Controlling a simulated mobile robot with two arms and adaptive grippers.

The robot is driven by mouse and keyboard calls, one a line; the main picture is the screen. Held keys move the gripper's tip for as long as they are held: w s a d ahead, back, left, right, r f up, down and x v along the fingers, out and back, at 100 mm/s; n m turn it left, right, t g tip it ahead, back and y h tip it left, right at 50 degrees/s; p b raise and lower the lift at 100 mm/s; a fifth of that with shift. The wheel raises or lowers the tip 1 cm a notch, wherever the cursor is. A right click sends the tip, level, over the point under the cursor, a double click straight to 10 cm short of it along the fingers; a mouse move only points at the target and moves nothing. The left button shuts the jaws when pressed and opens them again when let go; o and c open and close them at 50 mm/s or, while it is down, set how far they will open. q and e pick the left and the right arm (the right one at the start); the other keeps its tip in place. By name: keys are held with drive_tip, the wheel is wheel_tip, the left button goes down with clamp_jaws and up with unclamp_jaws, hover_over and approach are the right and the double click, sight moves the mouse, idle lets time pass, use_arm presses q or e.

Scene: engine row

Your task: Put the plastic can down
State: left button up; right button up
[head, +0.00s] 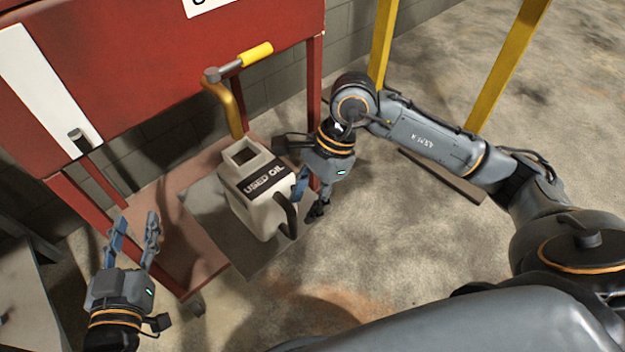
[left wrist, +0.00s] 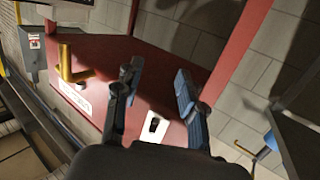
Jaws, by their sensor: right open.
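The plastic can (head: 240,203) is off-white with a black "USED OIL" label, a square opening on top and a dark handle at its lower right. It looks upright on a grey square sheet (head: 205,208), below the brass spout (head: 222,103) of a red tank (head: 150,75). My right gripper (head: 311,202) is open close by the can's right side, near the handle. Whether a finger touches the can I cannot tell. My left gripper (head: 135,228) is open and empty, left of the can and apart from it. It also shows open in the left wrist view (left wrist: 157,78).
Red legs (head: 315,95) hold up the tank over a reddish base (head: 165,205). The spout has a yellow-handled lever (head: 256,54). Yellow posts (head: 508,65) stand at the upper right. A grey bench (head: 30,295) is at the lower left. Concrete floor lies clear at the far right.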

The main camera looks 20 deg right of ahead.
use_arm(q)
drive_tip(key=f+g, duration=0.1)
drive_tip(key=f, duration=0.1)
drive_tip(key=s+a+f+g, duration=0.1)
drive_tip(key=shift+s+f+g+y+p, duration=0.1)
drive_tip(key=shift+f+g+y+p, duration=0.2)
drive_tip(key=shift+f+y, duration=0.1)
use_arm(e)
drive_tip(key=v, duration=0.4)
